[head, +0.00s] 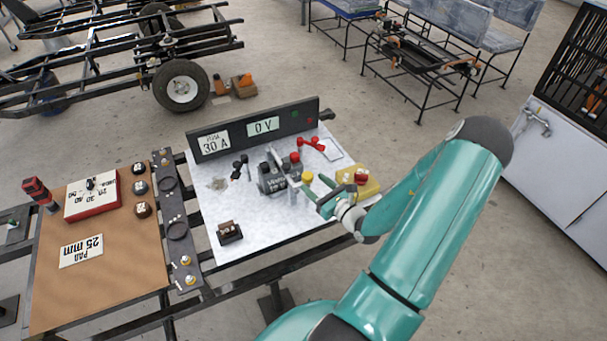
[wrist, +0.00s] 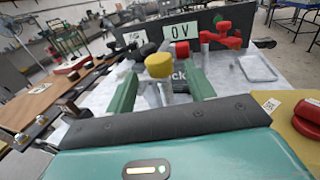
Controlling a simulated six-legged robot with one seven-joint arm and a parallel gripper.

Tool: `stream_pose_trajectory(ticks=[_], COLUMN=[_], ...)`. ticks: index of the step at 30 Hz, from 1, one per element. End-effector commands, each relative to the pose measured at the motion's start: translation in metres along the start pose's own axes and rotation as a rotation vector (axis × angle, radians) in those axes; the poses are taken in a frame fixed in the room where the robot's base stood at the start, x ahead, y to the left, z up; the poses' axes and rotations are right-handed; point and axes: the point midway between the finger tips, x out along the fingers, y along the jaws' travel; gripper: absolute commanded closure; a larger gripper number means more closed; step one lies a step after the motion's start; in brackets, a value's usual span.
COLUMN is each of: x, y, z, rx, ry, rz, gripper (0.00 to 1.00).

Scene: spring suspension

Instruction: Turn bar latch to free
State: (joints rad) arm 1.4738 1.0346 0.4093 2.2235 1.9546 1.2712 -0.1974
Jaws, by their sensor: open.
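My gripper (head: 314,183) is open over the right part of the white bench top. In the wrist view, a yellow knob on a grey post (wrist: 159,66) shows between the two green fingers, with a gap on both sides. It also shows in the head view as a yellow cap (head: 307,177). A dark block with partly hidden white lettering (head: 271,178) stands to its left. A red knob (head: 295,157) is behind it. A red bar-like handle (head: 312,144) lies farther back, also in the wrist view (wrist: 225,38). I cannot tell which part is the bar latch.
A dark panel (head: 220,153) with "30 A" and "0 V" labels stands along the back. A yellow box with a red button (head: 368,187) is right of my gripper. A small dark block (head: 229,233) sits front left. A brown board (head: 100,285) lies farther left.

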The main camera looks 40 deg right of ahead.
Motion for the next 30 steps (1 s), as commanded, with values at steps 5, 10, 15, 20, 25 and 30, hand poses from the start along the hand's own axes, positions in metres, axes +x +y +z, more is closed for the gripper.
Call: stream_pose_trajectory(ticks=[5,10,15,20,25,30], x=[0.035,0.056,0.063,0.063,0.062,0.062], y=[0.001,0.001,0.001,0.001,0.001,0.001], z=[0.0,0.0,0.0,0.0,0.0,0.0], rx=[0.0,0.0,0.001,0.001,0.0,0.0], ry=[-0.001,0.0,0.0,0.001,0.001,0.001], rz=[0.003,0.002,0.001,0.001,0.001,0.001], gripper=[0.47,0.47,0.47,0.47,0.72,0.91])
